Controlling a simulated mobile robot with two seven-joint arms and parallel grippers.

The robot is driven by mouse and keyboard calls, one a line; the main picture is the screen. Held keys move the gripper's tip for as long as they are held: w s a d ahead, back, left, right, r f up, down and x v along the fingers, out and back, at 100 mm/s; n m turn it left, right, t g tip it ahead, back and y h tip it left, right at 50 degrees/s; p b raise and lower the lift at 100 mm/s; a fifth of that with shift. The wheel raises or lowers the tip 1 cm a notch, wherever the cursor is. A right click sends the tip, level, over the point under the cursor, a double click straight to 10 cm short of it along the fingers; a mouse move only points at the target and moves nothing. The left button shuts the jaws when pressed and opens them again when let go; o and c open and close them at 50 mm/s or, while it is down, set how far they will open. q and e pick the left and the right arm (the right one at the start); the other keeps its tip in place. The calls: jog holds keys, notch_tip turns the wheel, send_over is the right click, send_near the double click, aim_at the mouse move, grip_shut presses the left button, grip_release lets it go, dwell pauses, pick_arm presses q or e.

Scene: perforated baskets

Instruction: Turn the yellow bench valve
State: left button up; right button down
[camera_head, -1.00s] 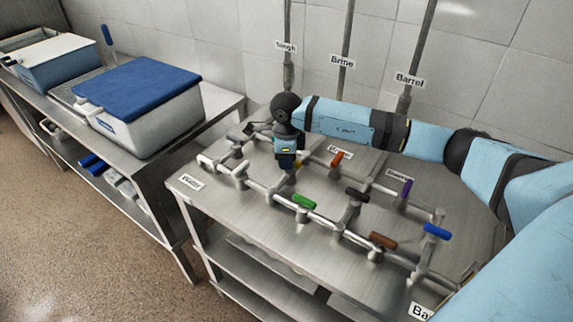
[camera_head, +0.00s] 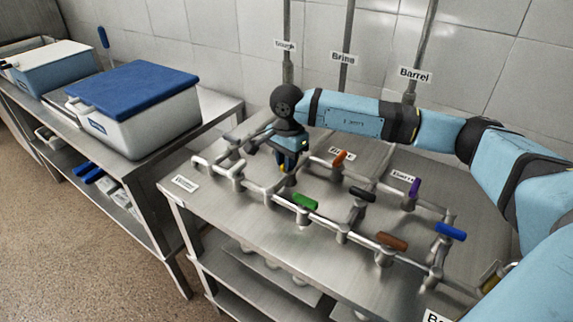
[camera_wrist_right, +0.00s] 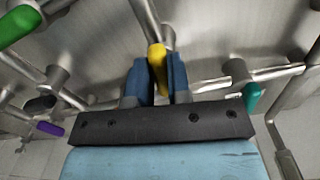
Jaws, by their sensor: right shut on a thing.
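The yellow valve handle (camera_wrist_right: 157,68) shows in the right wrist view, between the two blue fingers of my right gripper (camera_wrist_right: 158,80). In the head view the right gripper (camera_head: 288,165) points down at the pipework on the steel bench, with a small bit of the yellow handle (camera_head: 284,168) showing at its fingertips. The right gripper is shut on the handle. Most of the handle and its stem are hidden by the gripper in the head view. My left gripper is not in view.
Nearby on the bench (camera_head: 218,232) are valves with green (camera_head: 304,202), orange (camera_head: 340,158), black (camera_head: 362,194), purple (camera_head: 414,187), brown (camera_head: 391,241) and blue (camera_head: 451,231) handles. A teal handle (camera_wrist_right: 252,98) is beside the right gripper. A blue-lidded box (camera_head: 133,88) stands on the left table.

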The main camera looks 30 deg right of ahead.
jog(key=shift+n, duration=0.5)
jog(key=shift+n+b, duration=0.4)
jog(key=c, duration=1.1)
grip_release()
jog(key=shift+o, duration=0.2)
notch_tip(320, 180, up, 14)
